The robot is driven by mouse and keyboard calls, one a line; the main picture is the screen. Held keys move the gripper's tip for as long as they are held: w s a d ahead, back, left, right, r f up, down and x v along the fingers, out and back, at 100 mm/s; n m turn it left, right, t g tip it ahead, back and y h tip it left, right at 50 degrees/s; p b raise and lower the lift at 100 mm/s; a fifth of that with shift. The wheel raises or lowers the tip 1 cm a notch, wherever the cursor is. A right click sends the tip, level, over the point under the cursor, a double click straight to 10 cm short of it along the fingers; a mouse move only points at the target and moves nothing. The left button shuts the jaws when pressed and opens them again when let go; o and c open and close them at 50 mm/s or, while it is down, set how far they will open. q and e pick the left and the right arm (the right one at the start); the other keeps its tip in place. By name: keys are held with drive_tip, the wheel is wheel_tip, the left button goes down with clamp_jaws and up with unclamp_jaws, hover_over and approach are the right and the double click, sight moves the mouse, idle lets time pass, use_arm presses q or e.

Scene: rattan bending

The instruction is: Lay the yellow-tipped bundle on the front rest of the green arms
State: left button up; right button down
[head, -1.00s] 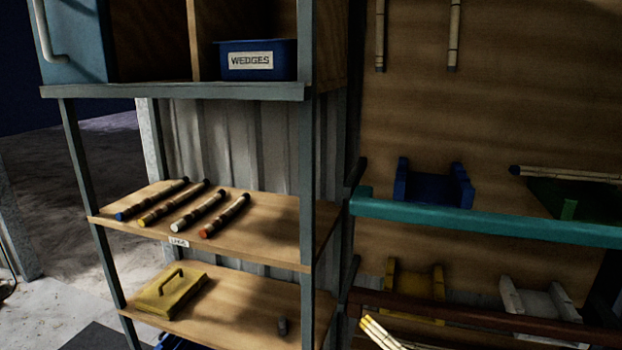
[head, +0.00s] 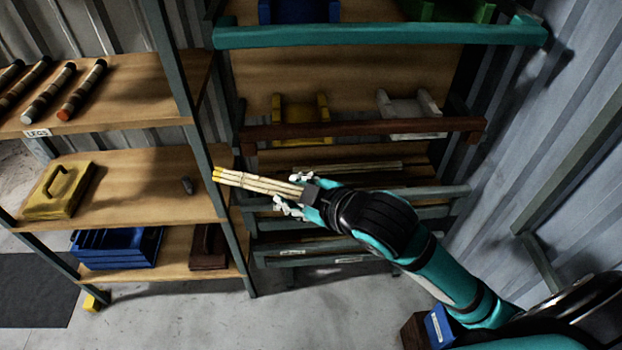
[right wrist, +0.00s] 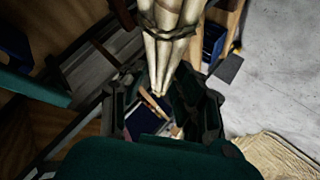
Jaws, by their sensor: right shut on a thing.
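The yellow-tipped bundle (head: 240,180) is a set of pale rods, its yellow ends pointing left. My right gripper (head: 288,198) is shut around its right part and holds it in the air in front of the rack. The bundle shows in the right wrist view (right wrist: 168,48), running up from between the fingers, with a dark binding around it. The green arms (head: 440,12) are at the top right of the head view, partly cut off by the frame, behind the teal rail (head: 380,35). They are higher in the picture than the bundle. My left gripper is out of view.
Yellow arms (head: 300,120) and white arms (head: 410,105) sit behind a brown rail (head: 350,129). Blue arms (head: 298,12) stand left of the green ones. A shelf post (head: 200,140) is close left of the bundle. A corrugated wall bounds the right.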

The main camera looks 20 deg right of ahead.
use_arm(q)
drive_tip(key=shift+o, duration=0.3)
use_arm(e)
drive_tip(key=a+r+n+g+y, duration=0.1)
drive_tip(key=a+n+g+y, duration=0.5)
drive_tip(key=a+n, duration=0.3)
drive_tip(key=shift+a+r+y, duration=0.2)
drive_tip(key=shift+a+y, duration=0.2)
drive_tip(key=shift+a, duration=1.2)
